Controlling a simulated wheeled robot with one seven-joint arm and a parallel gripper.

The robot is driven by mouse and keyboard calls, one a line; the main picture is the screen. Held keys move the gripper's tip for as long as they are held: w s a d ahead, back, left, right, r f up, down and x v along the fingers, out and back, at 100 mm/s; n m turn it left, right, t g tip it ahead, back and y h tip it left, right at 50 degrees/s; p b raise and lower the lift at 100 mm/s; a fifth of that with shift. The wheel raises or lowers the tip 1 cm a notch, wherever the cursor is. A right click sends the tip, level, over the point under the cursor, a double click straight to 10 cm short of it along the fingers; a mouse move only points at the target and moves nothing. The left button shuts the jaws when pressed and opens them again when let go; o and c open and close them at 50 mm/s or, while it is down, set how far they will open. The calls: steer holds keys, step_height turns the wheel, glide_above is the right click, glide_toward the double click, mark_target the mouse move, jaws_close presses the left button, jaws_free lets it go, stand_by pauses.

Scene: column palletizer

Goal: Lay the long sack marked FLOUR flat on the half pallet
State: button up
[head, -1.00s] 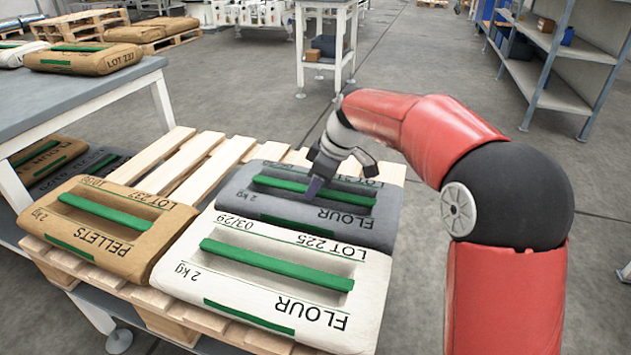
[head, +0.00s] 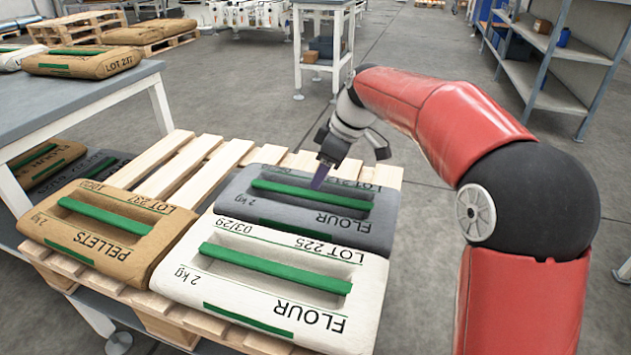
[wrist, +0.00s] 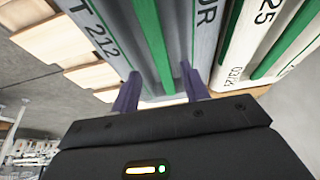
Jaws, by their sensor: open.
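A grey sack marked FLOUR (head: 340,232) lies flat on the wooden half pallet (head: 205,178), at its back right. Its green handle strap (head: 300,192) shows between my fingers in the wrist view (wrist: 152,45), where the sack reads LOT 212. My gripper (head: 335,172) is open and empty, just above the far right part of the grey sack. A white sack marked FLOUR, LOT 225 (head: 210,283), lies flat in front of the grey one, close against it.
A brown PELLETS sack (head: 85,240) lies on the pallet's left. Bare slats show at the back left. A grey table (head: 60,100) with more sacks stands at the left, and shelving (head: 545,75) at the back right. Open floor lies behind the pallet.

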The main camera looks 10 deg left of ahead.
steer(key=s+d+r+m+t+h, duration=0.15)
steer(key=s+d+r+m, duration=0.25)
steer(key=s+d+r, duration=0.4)
steer(key=s+d+f+m+t+h, duration=0.1)
steer(key=s+d+f+m, duration=0.3)
steer(key=s+d+m, duration=0.2)
steer(key=s+d+f+m+t+h, duration=0.2)
steer(key=s+d+f+m, duration=0.3)
steer(key=s+d, duration=0.5)
steer(key=s+m+p, duration=0.1)
steer(key=s, duration=0.3)
steer(key=shift+d+f, duration=0.15)
steer(key=shift+d, duration=0.25)
steer(key=shift+t, duration=0.25)
